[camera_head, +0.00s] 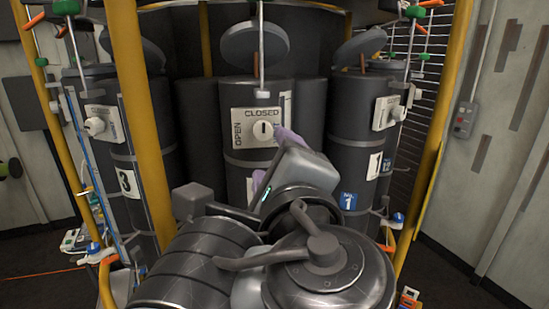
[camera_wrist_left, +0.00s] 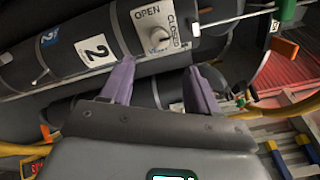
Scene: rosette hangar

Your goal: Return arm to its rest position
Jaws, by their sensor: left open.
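My left arm (camera_head: 200,262) fills the lower middle of the head view. Its gripper (camera_head: 272,160) has two purple fingers in front of the middle dark canister (camera_head: 244,175). In the left wrist view the gripper (camera_wrist_left: 160,75) has its fingers spread with nothing between them. The middle canister's lower front is hidden behind my arm. My right gripper is not in view.
A canister numbered 3 (camera_head: 140,150) stands at left, one numbered 1 (camera_head: 365,140) at right. Yellow poles (camera_head: 140,110) frame the rack in front. Raised round lids (camera_head: 253,42) and thin rods hang above. Grey wall panels (camera_head: 505,130) stand to the right, with open floor at both sides.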

